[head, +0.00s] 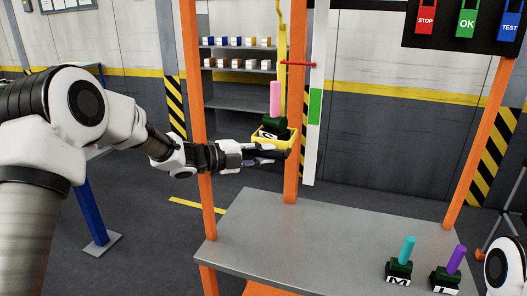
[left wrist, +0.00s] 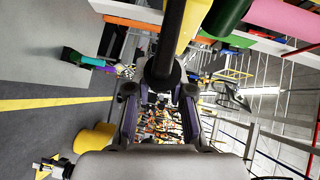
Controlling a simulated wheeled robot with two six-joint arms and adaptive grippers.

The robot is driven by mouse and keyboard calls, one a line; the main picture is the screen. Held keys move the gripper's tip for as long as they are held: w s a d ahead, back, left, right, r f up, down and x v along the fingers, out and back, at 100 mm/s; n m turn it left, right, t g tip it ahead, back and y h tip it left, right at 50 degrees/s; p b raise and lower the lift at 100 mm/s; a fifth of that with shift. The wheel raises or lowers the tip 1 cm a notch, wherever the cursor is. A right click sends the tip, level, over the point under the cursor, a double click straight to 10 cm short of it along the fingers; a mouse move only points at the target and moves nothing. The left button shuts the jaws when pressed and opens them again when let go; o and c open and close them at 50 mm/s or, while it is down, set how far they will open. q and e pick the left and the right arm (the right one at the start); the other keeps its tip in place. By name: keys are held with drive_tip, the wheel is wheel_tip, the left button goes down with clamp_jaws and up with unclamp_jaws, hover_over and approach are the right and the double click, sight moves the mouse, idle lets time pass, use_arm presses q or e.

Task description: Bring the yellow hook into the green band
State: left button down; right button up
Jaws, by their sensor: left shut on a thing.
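The yellow hook (head: 282,75) hangs down at the back middle in the head view. Its lower end is a yellow tray (head: 272,142), which holds a dark weight (head: 273,126) with a pink handle (head: 275,99). A white upright scale (head: 319,50) to its right carries the green band (head: 315,107). A red pointer (head: 298,64) crosses to the scale above the green band. My left gripper (head: 276,155) is at the tray's underside, shut on a black handle (left wrist: 165,65) that shows between the fingers in the left wrist view. My right gripper is out of view.
A grey table (head: 300,235) with orange posts stands in front. Two more weights, with a teal handle (head: 407,250) and a purple handle (head: 456,260), stand at its right. A panel (head: 467,25) with STOP, OK and TEST labels hangs above. The table's left and middle are clear.

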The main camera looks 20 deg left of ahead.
use_arm(q)
wheel_tip(320, 180, down, 11)
drive_tip(key=b, duration=0.7)
drive_tip(key=shift+b, duration=0.35)
drive_tip(key=c, duration=1)
unclamp_jaws()
drive_tip(key=shift+w+f, duration=0.1)
drive_tip(key=shift+w+d, duration=0.1)
drive_tip(key=shift+d, duration=0.05)
drive_tip(key=v, duration=1.2)
